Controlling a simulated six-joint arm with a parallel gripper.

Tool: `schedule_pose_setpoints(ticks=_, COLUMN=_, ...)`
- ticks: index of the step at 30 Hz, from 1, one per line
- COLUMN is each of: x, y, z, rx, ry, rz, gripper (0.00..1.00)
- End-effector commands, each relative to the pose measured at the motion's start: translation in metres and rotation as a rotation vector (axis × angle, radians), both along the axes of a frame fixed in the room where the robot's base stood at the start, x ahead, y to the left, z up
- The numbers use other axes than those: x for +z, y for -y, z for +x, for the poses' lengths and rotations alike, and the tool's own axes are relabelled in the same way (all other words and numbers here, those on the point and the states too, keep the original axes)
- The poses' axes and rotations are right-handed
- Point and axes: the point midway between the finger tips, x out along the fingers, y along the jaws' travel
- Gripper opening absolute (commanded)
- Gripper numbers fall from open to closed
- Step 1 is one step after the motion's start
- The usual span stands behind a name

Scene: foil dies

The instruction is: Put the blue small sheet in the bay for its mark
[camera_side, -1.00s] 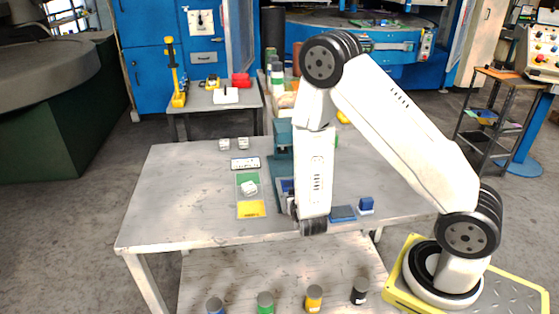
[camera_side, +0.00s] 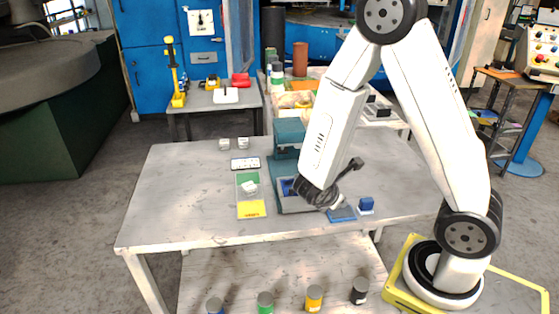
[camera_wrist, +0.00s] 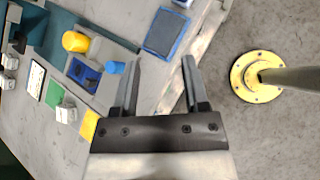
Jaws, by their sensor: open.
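A flat dark sheet or pad with a blue border (camera_wrist: 166,32) lies near the table's front edge; it shows in the side view (camera_side: 342,214) below my wrist. I cannot tell whether it is the small sheet. A blue piece (camera_wrist: 84,73) sits on the teal press bed, with a short blue cylinder (camera_wrist: 115,67) beside it. My gripper (camera_wrist: 162,60) is open and empty above the table, its fingers pointing toward the blue-bordered piece. A strip holds a green bay (camera_side: 246,178) and a yellow bay (camera_side: 251,210); a white block (camera_side: 250,187) sits on it.
The teal press (camera_side: 289,135) stands beside the strip. A blue block (camera_side: 366,205) stands right of the blue-bordered piece. A yellow cylinder (camera_wrist: 75,41) is by the press. The table's left side is clear.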

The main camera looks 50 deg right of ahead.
Motion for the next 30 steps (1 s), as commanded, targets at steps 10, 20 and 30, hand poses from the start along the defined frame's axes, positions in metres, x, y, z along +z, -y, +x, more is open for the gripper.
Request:
schedule_pose_setpoints(ticks=10, x=0.008, y=-0.042, z=-0.024, rx=-0.407, ry=0.195, rz=0.283, gripper=0.58)
schedule_pose_setpoints(ticks=20, x=0.023, y=-0.090, z=-0.018, rx=-0.766, ry=0.435, rz=0.574, gripper=0.58)
schedule_pose_setpoints(ticks=30, x=0.049, y=-0.123, z=0.004, rx=-1.058, ry=0.672, rz=0.819, gripper=0.58)
